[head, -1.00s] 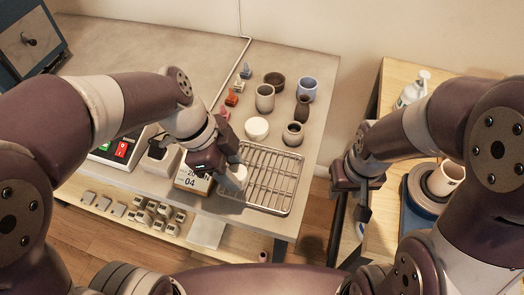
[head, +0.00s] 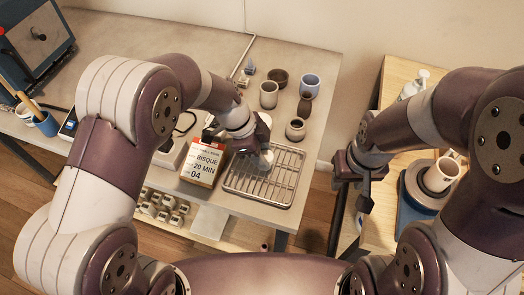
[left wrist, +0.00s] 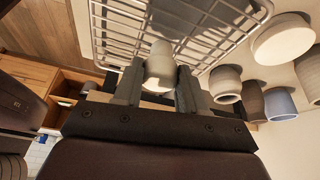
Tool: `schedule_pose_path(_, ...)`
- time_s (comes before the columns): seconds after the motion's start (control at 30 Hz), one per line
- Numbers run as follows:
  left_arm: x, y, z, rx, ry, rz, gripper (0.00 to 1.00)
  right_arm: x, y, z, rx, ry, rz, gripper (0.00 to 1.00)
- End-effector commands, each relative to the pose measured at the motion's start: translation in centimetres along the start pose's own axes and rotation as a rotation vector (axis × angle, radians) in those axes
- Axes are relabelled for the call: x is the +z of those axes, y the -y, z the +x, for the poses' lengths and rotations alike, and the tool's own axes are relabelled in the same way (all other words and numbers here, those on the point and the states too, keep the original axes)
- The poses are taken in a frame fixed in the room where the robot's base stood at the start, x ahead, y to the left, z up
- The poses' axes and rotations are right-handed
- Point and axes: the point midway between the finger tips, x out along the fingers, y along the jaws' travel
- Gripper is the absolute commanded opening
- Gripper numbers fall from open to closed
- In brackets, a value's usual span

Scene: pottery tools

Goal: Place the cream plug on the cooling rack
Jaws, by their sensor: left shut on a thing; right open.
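The cooling rack (head: 285,185) is a silver wire grid at the front right of the grey table. It also fills the top of the left wrist view (left wrist: 205,20). My left gripper (head: 264,160) is over the rack's back left part. In the left wrist view its fingers (left wrist: 160,85) are shut on the cream plug (left wrist: 160,62), a small rounded pale piece. I cannot tell whether the plug touches the wires. In the head view the gripper mostly hides it. My right gripper (head: 365,200) is open and empty, between the grey table and the wooden table.
A box printed "BISQUE 20 MIN 04" (head: 203,165) stands close left of the rack. Several cups stand behind it, including a grey pot (head: 295,130) and a blue cup (head: 310,85). A mug (head: 440,175) sits on a round stand at right.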

Motion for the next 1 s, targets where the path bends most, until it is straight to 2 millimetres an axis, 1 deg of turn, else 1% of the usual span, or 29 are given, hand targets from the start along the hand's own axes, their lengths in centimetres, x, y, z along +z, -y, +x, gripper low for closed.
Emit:
schedule_pose_path(0.17,0.2,0.0,0.4,-0.001,0.0,0.0,0.1,0.1,0.0,0.6,0.0,0.0,0.0,0.43)
schedule_pose_path(0.2,0.1,0.0,0.3,-0.001,0.0,0.0,0.51,0.1,0.0,0.5,0.0,0.0,0.0,0.43)
schedule_pose_path(0.23,0.1,0.0,0.2,0.0,0.0,0.0,0.6,0.1,0.0,0.4,0.0,0.0,0.0,0.43)
schedule_pose_path(0.27,0.1,0.0,0.2,0.0,0.0,0.0,0.66,0.1,0.0,0.4,0.0,0.0,0.0,0.43)
schedule_pose_path(0.53,0.1,0.0,0.1,0.0,0.0,0.0,0.66,0.0,0.0,0.3,0.0,0.0,0.0,0.43)
schedule_pose_path(0.6,-0.1,0.0,-0.3,0.0,0.0,0.0,0.66,0.0,0.0,-0.3,0.0,0.0,0.0,0.43)
schedule_pose_path(0.67,0.0,0.1,-0.7,-0.004,-0.001,0.001,0.66,0.0,0.0,0.1,0.0,-0.001,0.0,0.43)
schedule_pose_path(0.77,0.0,0.1,-2.7,-0.005,-0.001,0.0,0.66,0.1,0.0,0.5,0.0,0.0,0.0,0.43)
schedule_pose_path(0.93,0.0,0.1,-7.1,-0.007,-0.001,0.001,0.66,0.1,0.0,1.1,0.0,0.0,0.0,0.43)
schedule_pose_path(1.0,-0.1,0.1,-9.0,-0.005,0.0,-0.001,0.66,0.1,0.0,0.6,0.0,0.0,0.0,0.43)
